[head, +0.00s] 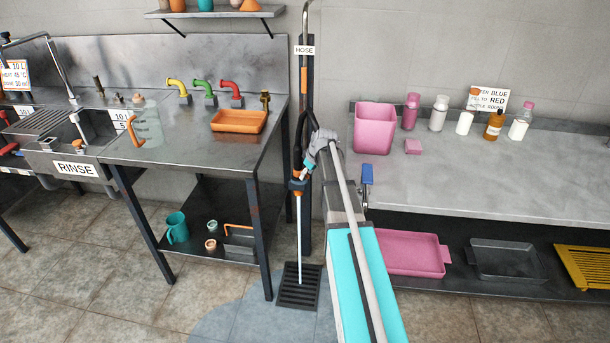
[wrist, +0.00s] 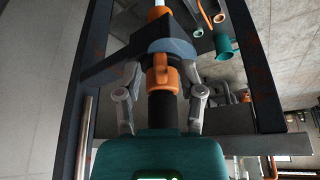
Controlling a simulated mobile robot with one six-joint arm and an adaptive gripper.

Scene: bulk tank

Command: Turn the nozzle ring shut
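The hose nozzle (head: 297,185) hangs upright, tip down, below the HOSE sign. A thin white stream (head: 299,240) runs from it to the floor drain (head: 298,287). In the wrist view, the orange ring (wrist: 163,77) with a small lug sits on the black nozzle body (wrist: 162,108). A blue-grey collar (wrist: 172,47) and the orange tip (wrist: 163,18) lie beyond it. My gripper (wrist: 164,82) is open, one finger on each side of the ring, with gaps visible. It also shows in the head view (head: 306,170), where it partly hides the nozzle.
A dark post (head: 305,230) stands right behind the nozzle. A steel table (head: 185,135) with an orange tray (head: 239,121) is close on the left. A grey counter (head: 480,175) with a pink bucket (head: 374,128) is on the right. A bluish wet patch (head: 235,322) lies on the floor.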

